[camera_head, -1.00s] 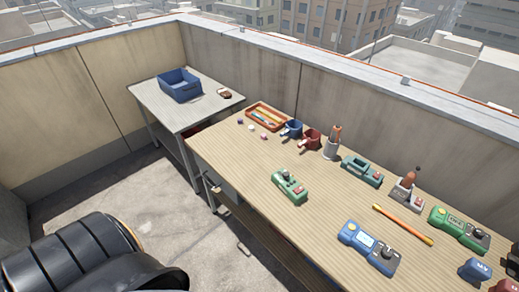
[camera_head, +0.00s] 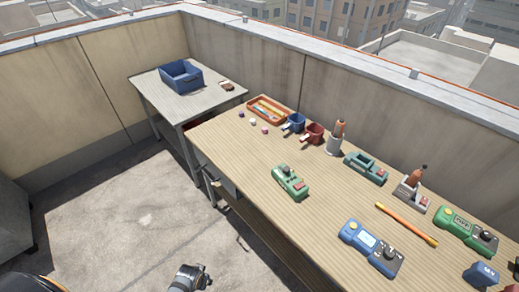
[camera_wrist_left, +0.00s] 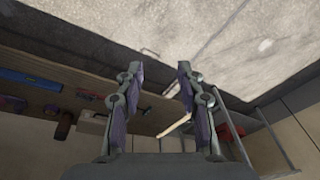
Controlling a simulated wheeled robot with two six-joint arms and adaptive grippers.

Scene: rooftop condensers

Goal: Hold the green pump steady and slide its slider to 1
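The green pump (camera_head: 290,181) is most likely the small green device with a red part on its top, lying near the middle of the wooden workbench. Its slider is too small to read. My left gripper (camera_wrist_left: 160,72) is open and empty in the left wrist view, with its fingers apart over the concrete floor and bench edge. In the head view only a grey end part of my arm shows at the bottom edge, over the floor, well short of the pump. My right gripper is not in view.
The workbench (camera_head: 235,155) also holds a blue meter (camera_head: 370,249), a green-yellow meter (camera_head: 466,231), a teal device (camera_head: 366,168), an orange stick (camera_head: 407,224), mugs and an orange tray (camera_head: 269,109). A side table (camera_head: 190,103) bears a blue bin (camera_head: 180,75). The bench around the pump is clear.

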